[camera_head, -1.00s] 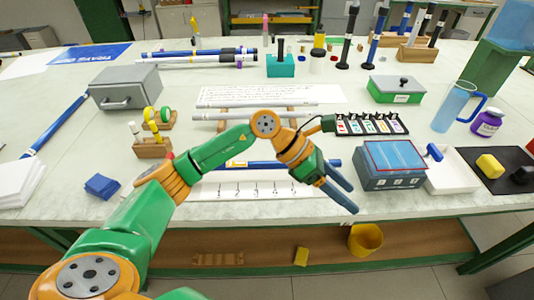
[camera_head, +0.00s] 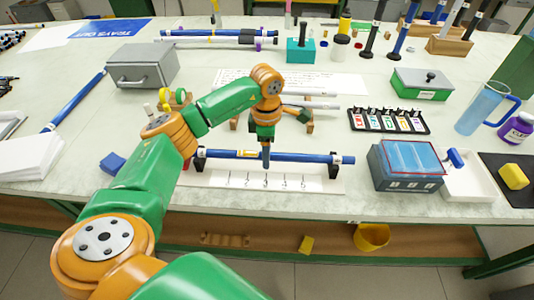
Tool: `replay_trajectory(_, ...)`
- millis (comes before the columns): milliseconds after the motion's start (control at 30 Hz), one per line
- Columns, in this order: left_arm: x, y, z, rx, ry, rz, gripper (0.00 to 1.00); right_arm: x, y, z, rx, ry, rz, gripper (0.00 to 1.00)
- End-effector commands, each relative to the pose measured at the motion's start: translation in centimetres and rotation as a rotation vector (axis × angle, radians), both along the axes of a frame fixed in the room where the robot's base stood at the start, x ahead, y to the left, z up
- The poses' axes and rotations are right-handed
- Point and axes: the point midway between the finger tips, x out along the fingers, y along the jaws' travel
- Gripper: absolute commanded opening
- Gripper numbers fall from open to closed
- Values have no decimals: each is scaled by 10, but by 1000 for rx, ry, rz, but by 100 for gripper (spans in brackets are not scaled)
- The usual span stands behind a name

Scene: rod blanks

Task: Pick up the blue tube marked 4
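A blue tube (camera_head: 310,157) lies level across two black supports (camera_head: 334,166) at the front middle of the table. Pale bands show near its ends; I cannot read a 4 on it. A white strip (camera_head: 310,184) with small numbered marks lies under and in front of it. My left gripper (camera_head: 266,158) points down at the tube's middle, its fingers at the tube. I see the fingers edge-on, so whether they are apart or closed around the tube is hidden. Another blue tube (camera_head: 78,99) lies at the left. My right gripper is not in view.
White rods (camera_head: 320,105) rest on wooden holders behind the gripper. A blue-grey box (camera_head: 408,180) and white tray (camera_head: 470,180) stand close on the right. A black label rack (camera_head: 388,121) is behind them. A grey metal box (camera_head: 142,66) stands left. More tubes lie at the back.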

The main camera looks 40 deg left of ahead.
Motion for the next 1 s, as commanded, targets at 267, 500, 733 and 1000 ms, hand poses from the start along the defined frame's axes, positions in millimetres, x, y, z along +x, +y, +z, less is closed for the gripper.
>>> replay_trajectory(267, 0, 0, 0, -1, -1, -1, 0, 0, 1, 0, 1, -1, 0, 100)
replay_trajectory(500, 0, -1, 1, -2, 0, -1, 0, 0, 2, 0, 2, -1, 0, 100)
replay_trajectory(733, 1, 0, 28, -1, -5, -2, 0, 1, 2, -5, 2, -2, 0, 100)
replay_trajectory(1000, 1, 0, 82, -2, -5, 0, 0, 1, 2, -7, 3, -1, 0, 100)
